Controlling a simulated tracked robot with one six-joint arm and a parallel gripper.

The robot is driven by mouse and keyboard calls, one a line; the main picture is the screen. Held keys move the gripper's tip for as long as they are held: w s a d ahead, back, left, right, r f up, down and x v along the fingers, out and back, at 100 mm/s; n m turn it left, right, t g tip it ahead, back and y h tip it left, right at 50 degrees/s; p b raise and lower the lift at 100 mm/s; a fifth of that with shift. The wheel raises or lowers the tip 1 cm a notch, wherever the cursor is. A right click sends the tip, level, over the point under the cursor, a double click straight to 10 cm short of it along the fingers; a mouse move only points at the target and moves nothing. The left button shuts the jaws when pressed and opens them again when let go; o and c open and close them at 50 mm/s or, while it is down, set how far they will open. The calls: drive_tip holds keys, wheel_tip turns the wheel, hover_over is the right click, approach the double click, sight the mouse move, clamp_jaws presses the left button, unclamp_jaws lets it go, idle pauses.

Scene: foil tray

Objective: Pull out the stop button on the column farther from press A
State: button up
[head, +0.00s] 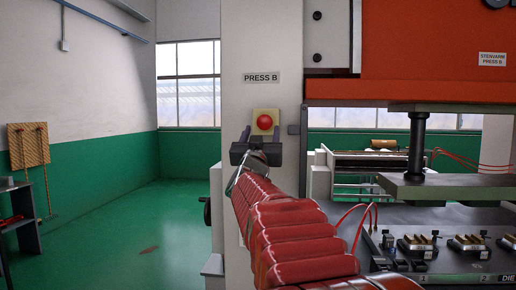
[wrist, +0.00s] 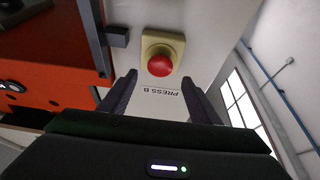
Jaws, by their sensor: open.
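A red stop button (head: 264,122) sits on a pale yellow square plate on the grey-white column (head: 262,40), just below a sign (head: 261,78) reading PRESS B. In the wrist view the red button (wrist: 160,65) shows on its plate, upside down, beyond the fingertips. My gripper (head: 262,135) is in front of the column, at and just below the button. Its two dark fingers are apart and empty. The wrist view shows my gripper (wrist: 154,85) with the button roughly between and ahead of its fingers, apart from them. Press A is not identifiable in either view.
A small dark box (head: 293,129) is on the column beside the button. A wooden board (head: 28,146) hangs at far left. The green floor (head: 160,225) at left is mostly clear.

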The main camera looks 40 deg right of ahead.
drive_tip(key=v, duration=0.8)
drive_tip(key=shift+s+a+f, duration=0.1)
drive_tip(key=shift+a, duration=0.05)
idle(0.4)
